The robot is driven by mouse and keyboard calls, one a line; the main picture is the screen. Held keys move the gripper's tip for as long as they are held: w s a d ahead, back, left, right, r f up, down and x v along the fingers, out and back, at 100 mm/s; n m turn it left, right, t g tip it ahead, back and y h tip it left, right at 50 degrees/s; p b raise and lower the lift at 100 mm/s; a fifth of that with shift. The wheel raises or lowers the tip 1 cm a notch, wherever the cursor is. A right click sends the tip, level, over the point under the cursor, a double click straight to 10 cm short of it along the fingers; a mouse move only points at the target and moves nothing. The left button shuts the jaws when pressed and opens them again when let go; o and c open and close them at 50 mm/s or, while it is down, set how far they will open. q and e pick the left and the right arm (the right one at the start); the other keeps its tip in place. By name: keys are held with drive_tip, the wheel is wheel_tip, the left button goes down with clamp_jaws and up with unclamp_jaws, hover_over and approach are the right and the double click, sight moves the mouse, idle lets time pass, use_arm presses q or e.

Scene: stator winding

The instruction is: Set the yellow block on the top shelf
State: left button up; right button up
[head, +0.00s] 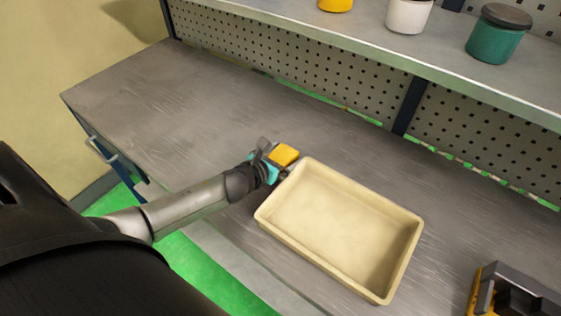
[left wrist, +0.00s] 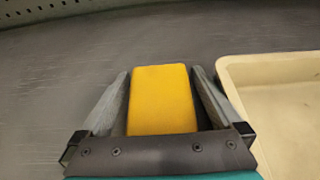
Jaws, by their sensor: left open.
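The yellow block (head: 285,154) lies on the grey metal workbench, just beyond the upper left corner of a cream tray. My left gripper (head: 275,151) is open at the block. In the left wrist view the yellow block (left wrist: 162,98) sits between the two spread fingers of the gripper (left wrist: 160,100), with a narrow gap on each side. The top shelf (head: 370,40) runs above a perforated back panel at the back of the bench. My right gripper does not show.
The cream tray (head: 413,232) stands right beside the left gripper. On the shelf are a green jar (head: 496,40), a white jar (head: 408,16) and a yellow object (head: 335,4). A black and yellow object (head: 515,290) stands at the lower right. The bench's left part is clear.

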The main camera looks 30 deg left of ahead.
sight(287, 150)
use_arm(q)
drive_tip(key=shift+w, duration=0.15)
clamp_jaws()
idle(0.8)
drive_tip(key=shift+r, duration=0.1)
drive_tip(key=shift+r+p, duration=0.4)
drive_tip(key=shift+r, duration=0.25)
wheel_tip(287, 150, up, 18)
drive_tip(key=p, duration=0.6)
drive_tip(key=shift+r+p, duration=0.25)
drive_tip(key=shift+p, duration=0.1)
